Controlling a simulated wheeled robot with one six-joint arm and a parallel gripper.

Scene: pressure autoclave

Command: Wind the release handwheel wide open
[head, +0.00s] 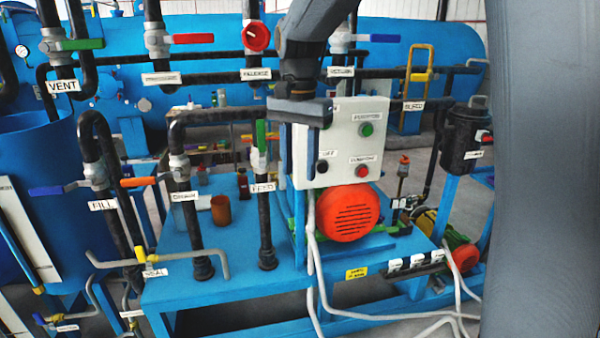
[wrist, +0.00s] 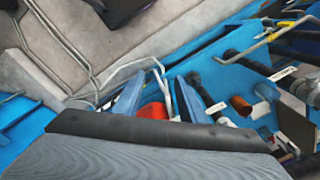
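The release handwheel (head: 256,36) is a small red round wheel with a pale mark on its face. It sits on a dark vertical pipe at the upper middle of the head view, above a white RELEASE label (head: 256,74). My gripper (head: 300,112) is a dark block in front of the upper left of the grey control box, below and right of the handwheel and apart from it. The wrist view shows a dark edge of my gripper at the bottom; the handwheel is not recognisable there.
The control box (head: 345,150) with buttons stands close to my gripper. A red-orange motor (head: 347,212) is below it. Labelled pipes with a green lever (head: 78,44), a red lever (head: 192,38) and a blue lever (head: 384,38) flank the handwheel. A blue tank (head: 215,40) lies behind.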

